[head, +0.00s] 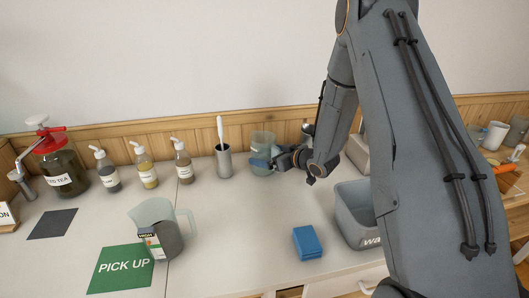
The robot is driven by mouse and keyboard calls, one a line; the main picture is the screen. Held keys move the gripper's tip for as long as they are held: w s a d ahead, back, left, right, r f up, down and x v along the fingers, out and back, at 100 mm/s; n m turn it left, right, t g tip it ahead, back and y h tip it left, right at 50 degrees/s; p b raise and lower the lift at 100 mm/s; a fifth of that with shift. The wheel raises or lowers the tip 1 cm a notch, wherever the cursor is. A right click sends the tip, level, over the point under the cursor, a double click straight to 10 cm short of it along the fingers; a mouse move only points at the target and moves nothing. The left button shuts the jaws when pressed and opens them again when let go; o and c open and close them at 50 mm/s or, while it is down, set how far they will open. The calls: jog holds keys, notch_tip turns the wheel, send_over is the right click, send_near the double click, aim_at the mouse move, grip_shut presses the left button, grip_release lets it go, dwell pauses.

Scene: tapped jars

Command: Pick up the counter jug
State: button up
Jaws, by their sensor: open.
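A clear greenish jug (163,232) with a handle on its right, dark contents and a white and dark label stands upright at the right edge of the green "PICK UP" mat (112,277). A second greenish see-through vessel (263,141) stands at the back of the counter. My gripper (268,162) is at this back vessel, reaching in from the right, with its open fingers low against its front in the picture. I cannot tell whether the fingers touch it or go around it. The labelled jug is well away from my gripper, to the front left.
A metal cup with a white utensil (223,160) stands close left of the back vessel. Several pump bottles (146,172) and a tea jar (62,172) line the back left. A blue sponge (307,243) and a grey bin (354,222) are front right. The middle counter is clear.

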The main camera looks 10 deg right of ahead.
aim_at(267, 139)
jog(key=shift+w+a+f, duration=0.25)
jog(key=shift+w, duration=0.2)
jog(key=c, duration=2.2)
jog(key=shift+r, duration=0.1)
jog(key=shift+r+b, duration=1.35)
jog(key=shift+r, duration=3.65)
